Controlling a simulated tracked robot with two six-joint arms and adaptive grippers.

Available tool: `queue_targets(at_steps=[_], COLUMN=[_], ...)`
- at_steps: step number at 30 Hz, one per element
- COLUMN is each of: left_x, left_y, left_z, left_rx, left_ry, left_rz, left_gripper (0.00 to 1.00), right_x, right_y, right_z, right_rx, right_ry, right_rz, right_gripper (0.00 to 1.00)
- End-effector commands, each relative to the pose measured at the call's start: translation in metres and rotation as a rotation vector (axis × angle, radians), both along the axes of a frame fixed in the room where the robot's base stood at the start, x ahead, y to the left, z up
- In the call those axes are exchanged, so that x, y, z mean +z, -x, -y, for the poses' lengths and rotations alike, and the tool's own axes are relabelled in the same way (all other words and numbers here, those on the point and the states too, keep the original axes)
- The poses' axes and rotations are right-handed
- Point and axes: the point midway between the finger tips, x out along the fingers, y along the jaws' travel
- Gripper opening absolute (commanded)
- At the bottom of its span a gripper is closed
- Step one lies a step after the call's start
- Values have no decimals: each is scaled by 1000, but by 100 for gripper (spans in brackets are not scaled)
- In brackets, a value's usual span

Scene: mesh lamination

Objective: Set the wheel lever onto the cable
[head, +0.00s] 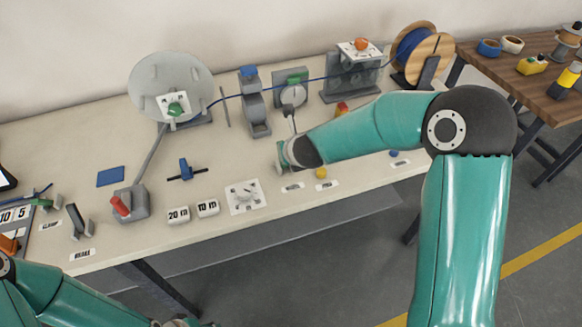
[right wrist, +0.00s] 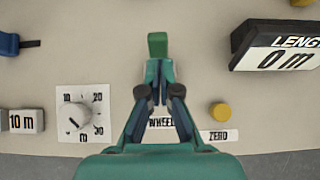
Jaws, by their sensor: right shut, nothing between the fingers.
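The blue cable (head: 318,79) runs from the grey disc at the left, past the dial stand, to the spool at the right. My right gripper (right wrist: 158,82) is shut and empty, pointing down over the WHEEL label (right wrist: 162,122); in the head view it (head: 281,160) is near the table's front. A green block (right wrist: 158,45) appears just beyond the fingertips; I cannot tell whether it is the wheel lever's handle. A dark knob on a thin stem (head: 288,109) stands below the dial, its lower part hidden by my right arm. My left gripper (head: 178,322) is mostly cut off.
A dial stand (head: 293,95), a blue-topped grey stand (head: 254,105) and the wooden spool (head: 430,60) stand along the back. A LENGTH counter (right wrist: 278,47), yellow button (right wrist: 220,111) and rotary knob plate (right wrist: 83,113) surround my right gripper.

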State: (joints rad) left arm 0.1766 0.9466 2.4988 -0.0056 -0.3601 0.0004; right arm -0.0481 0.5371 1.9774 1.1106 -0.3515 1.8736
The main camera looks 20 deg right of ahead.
Motion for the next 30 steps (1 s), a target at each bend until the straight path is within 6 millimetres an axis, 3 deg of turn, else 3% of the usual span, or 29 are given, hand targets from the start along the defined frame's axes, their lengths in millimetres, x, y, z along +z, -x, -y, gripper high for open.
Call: queue_targets(at_steps=[12, 30], left_x=[4, 4], left_y=[0, 0], left_z=[0, 0], left_rx=[0, 0], left_ry=[0, 0], left_rz=[0, 0], left_gripper=[40, 40], right_x=[1, 2], right_y=[-19, -25], right_z=[2, 4], right_rx=[-4, -6], right_ry=[-1, 1], right_rz=[0, 6], right_gripper=[0, 0])
